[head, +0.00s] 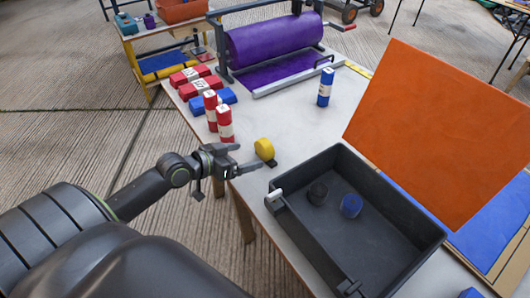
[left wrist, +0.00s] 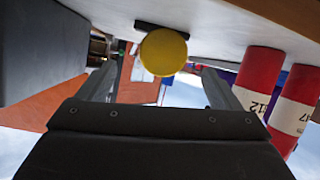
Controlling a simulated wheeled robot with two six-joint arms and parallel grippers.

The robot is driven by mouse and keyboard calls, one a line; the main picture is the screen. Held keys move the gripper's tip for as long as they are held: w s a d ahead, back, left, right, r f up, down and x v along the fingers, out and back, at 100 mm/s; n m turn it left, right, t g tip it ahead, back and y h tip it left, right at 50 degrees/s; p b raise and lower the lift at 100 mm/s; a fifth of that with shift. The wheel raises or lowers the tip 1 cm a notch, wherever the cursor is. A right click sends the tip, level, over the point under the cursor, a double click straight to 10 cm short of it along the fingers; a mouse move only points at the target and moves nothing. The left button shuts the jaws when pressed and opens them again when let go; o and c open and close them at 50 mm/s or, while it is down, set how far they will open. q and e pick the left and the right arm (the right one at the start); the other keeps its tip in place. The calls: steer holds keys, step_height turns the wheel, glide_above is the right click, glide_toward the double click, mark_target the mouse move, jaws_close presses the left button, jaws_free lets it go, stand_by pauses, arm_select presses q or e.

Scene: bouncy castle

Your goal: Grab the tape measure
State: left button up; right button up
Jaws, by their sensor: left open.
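The yellow tape measure (head: 264,148) with a dark base stands on the white table near its left edge. My left gripper (head: 252,157) is open just to the left of it, with its fingers pointing at it. In the left wrist view, the tape measure (left wrist: 163,52) shows as a yellow disc ahead of and between the two open fingers (left wrist: 155,85). I cannot tell whether a finger touches it. My right gripper is not in view.
Red cylinders (head: 225,124) stand close behind the gripper, also seen in the left wrist view (left wrist: 262,75). A dark grey bin (head: 400,250) holding two round items is to the right. A purple roller (head: 275,40) stands behind; an orange panel (head: 440,130) is at right.

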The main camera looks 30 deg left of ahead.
mark_target(261, 151)
arm_select(q)
steer(key=x, duration=0.6)
steer(key=shift+w+a+f, duration=0.1)
steer(key=shift+w+f, duration=0.05)
steer(key=shift+w, duration=0.15)
steer(key=c, duration=1.2)
